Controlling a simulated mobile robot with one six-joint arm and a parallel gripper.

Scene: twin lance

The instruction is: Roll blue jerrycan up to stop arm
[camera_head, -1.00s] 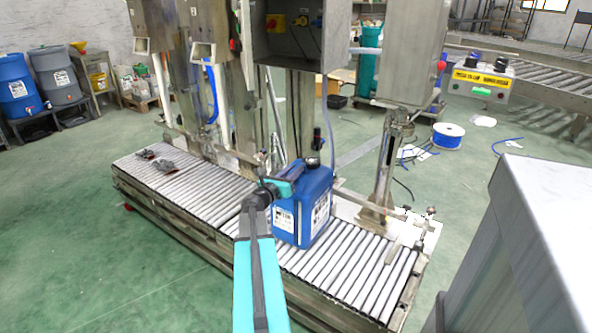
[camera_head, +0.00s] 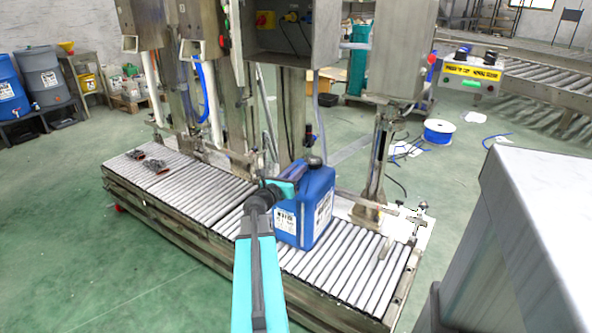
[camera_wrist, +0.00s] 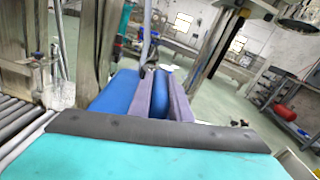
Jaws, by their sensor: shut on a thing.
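The blue jerrycan (camera_head: 317,207) stands upright on the roller conveyor (camera_head: 345,268), with white labels on its sides and a dark cap. My gripper (camera_head: 287,186) is shut on its top handle from the left. In the wrist view the gripper's fingers (camera_wrist: 166,97) close in front of the blue body (camera_wrist: 117,93); the grip itself is partly hidden. A thin metal bar, apparently the stop arm (camera_head: 395,207), reaches across the rollers by the post at the right. I cannot tell whether the can touches it.
The filling machine's posts (camera_head: 292,115) and control box (camera_head: 291,28) stand behind the conveyor. Bare rollers lie right of the can up to the conveyor's end. Small dark parts (camera_head: 150,163) lie at the far left. A grey cabinet (camera_head: 535,230) fills the right foreground.

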